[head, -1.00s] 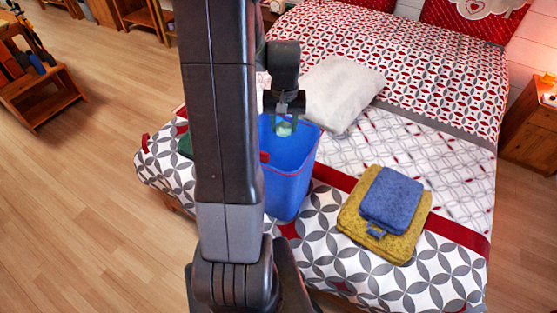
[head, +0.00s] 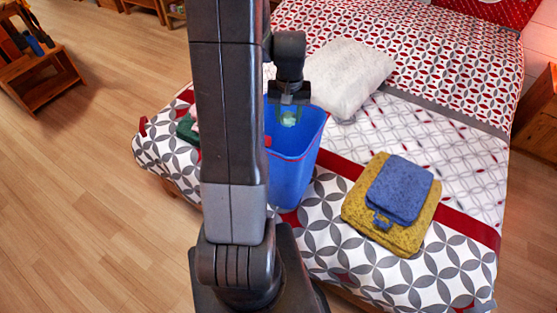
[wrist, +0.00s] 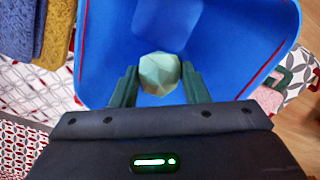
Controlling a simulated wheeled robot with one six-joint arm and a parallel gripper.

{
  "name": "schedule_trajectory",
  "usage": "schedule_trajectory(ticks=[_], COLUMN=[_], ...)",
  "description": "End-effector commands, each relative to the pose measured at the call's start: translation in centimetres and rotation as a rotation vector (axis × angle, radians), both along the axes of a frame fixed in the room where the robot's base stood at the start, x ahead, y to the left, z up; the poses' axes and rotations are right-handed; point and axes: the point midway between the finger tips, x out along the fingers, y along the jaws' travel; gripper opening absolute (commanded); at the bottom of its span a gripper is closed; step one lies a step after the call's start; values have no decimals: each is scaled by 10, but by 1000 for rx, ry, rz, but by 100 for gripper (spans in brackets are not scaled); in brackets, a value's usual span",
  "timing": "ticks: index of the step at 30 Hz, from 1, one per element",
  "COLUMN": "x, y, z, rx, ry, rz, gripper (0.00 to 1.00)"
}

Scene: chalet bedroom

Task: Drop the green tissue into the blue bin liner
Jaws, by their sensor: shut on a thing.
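The green tissue (wrist: 160,73) is a pale green, faceted ball. My gripper (wrist: 158,85) is shut on it, with a dark green finger on each side. In the head view the tissue (head: 289,118) shows small below my gripper (head: 289,112), at the mouth of the blue bin liner (head: 293,175). The liner stands upright on the bed, with red marks along its rim. In the wrist view the liner (wrist: 215,40) opens behind the tissue, and its inner walls surround it. My arm hides the liner's left side in the head view.
A folded blue towel (head: 399,190) lies on a yellow towel (head: 353,211) to the right on the bed (head: 420,275). A white pillow (head: 347,78) lies behind the liner. A dark green thing (head: 187,129) is partly hidden left of my arm.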

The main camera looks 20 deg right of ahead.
Motion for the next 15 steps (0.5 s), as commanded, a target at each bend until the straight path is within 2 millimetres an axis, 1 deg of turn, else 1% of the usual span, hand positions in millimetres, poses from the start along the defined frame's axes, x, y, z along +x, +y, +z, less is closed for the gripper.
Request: schedule_trajectory(ticks=[4, 5, 7, 9, 15], x=[0, 0, 0, 0, 0], y=[0, 0, 0, 0, 0], z=[1, 1, 1, 1, 1], rx=[0, 0, 0, 0, 0], ry=[0, 0, 0, 0, 0], rz=[0, 0, 0, 0, 0], gripper=[20, 43, 57, 66, 66])
